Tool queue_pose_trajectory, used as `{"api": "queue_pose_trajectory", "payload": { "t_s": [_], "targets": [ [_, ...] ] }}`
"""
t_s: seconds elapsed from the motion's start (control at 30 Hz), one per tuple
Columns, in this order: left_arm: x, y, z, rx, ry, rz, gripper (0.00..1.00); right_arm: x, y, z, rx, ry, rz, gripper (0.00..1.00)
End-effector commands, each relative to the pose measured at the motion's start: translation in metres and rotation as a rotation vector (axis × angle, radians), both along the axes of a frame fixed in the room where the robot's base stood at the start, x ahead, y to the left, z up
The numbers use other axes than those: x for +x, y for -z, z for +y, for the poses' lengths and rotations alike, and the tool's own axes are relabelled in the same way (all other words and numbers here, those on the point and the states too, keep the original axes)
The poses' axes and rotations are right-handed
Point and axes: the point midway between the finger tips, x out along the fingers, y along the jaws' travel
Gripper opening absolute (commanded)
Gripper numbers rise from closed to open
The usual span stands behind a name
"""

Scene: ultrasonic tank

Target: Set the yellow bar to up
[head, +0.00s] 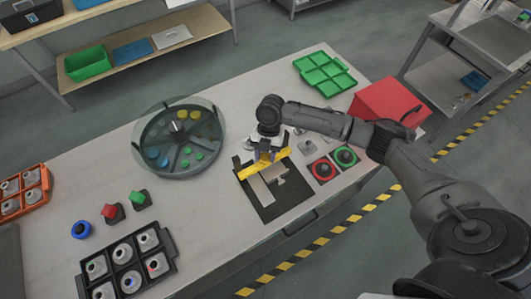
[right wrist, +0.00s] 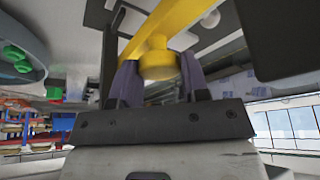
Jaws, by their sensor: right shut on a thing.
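The yellow bar (head: 264,162) lies across the far part of a dark rectangular fixture (head: 284,207) on the table in the head view. A light metal T-shaped piece (head: 261,190) sits on the fixture. My right gripper (head: 265,153) is over the bar. In the right wrist view its two fingers (right wrist: 157,85) are shut on a round yellow knob (right wrist: 158,62) attached to the yellow bar (right wrist: 180,16). The gripper hides part of the bar in the head view. My left gripper is not in view.
A round divided tank (head: 178,172) with a clear lid stands left of the fixture. Red and green round buttons (head: 334,162) and a red box (head: 385,104) are to the right. A green tray (head: 325,74) lies behind. A black tray (head: 126,265) stands front left.

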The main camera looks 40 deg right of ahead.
Motion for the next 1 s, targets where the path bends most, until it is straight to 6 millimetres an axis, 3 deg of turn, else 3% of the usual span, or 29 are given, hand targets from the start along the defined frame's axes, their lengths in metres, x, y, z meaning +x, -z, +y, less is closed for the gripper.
{"api": "queue_pose_trajectory", "payload": {
  "t_s": [0.27,0.6,0.97,1.0],
  "targets": [
    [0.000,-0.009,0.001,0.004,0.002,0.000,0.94,0.000,-0.010,0.000,0.000,0.000,0.000,0.00],
    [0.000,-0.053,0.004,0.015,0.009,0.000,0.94,0.001,-0.061,0.000,0.002,0.002,-0.001,0.00],
    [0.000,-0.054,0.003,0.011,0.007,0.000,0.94,0.001,-0.065,0.001,0.005,-0.001,-0.002,0.00],
    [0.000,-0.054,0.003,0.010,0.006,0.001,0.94,0.001,-0.065,0.001,0.005,-0.001,-0.002,0.45]
  ]
}}
